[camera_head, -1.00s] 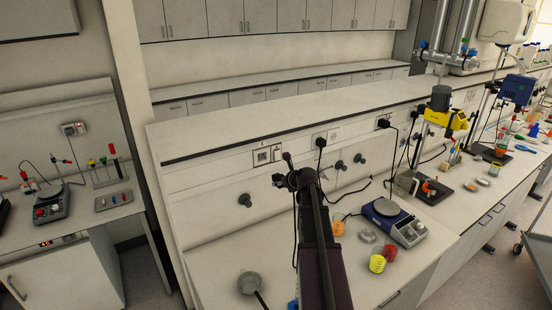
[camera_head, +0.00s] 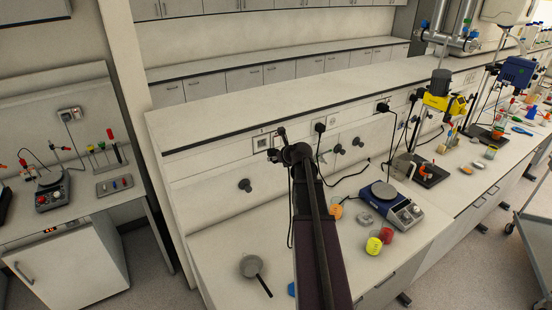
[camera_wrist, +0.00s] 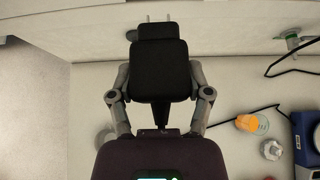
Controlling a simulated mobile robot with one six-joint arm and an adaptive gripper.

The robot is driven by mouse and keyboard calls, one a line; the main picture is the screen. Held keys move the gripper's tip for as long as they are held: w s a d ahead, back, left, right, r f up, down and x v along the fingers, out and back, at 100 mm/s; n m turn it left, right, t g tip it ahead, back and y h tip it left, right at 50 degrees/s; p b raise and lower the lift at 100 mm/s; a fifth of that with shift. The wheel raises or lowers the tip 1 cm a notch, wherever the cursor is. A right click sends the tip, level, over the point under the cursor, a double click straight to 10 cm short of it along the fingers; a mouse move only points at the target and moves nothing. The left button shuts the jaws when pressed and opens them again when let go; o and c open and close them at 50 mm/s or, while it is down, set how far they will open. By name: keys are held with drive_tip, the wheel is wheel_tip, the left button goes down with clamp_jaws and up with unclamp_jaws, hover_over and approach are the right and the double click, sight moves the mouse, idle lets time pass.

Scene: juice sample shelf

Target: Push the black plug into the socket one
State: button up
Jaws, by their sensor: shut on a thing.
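In the wrist view, my gripper (camera_wrist: 160,96) is shut on the black plug (camera_wrist: 160,70), with a finger on each side. The plug's two bare metal prongs point towards the top of that view, out of any socket there. In the head view, my gripper (camera_head: 284,153) is beside and slightly below the leftmost wall socket (camera_head: 261,143), which has no plug in it. I take this for socket one, but its label is too small to read. My arm hides part of the bench, and the plug is hard to make out in this view.
Black plugs fill the wall outlets further right (camera_head: 320,127) (camera_head: 383,107). Dark knobs stick out of the panel below.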

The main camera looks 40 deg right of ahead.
sight(273, 151)
drive_tip(key=shift+w, duration=0.2)
drive_tip(key=shift+w+d, duration=0.15)
drive_tip(key=shift+w, duration=1.8)
drive_tip(key=shift+w+d, duration=0.1)
drive_tip(key=shift+w, duration=1.85)
idle(1.7)
drive_tip(key=o, duration=1.3)
drive_tip(key=shift+o, duration=0.2)
drive_tip(key=shift+s, duration=0.1)
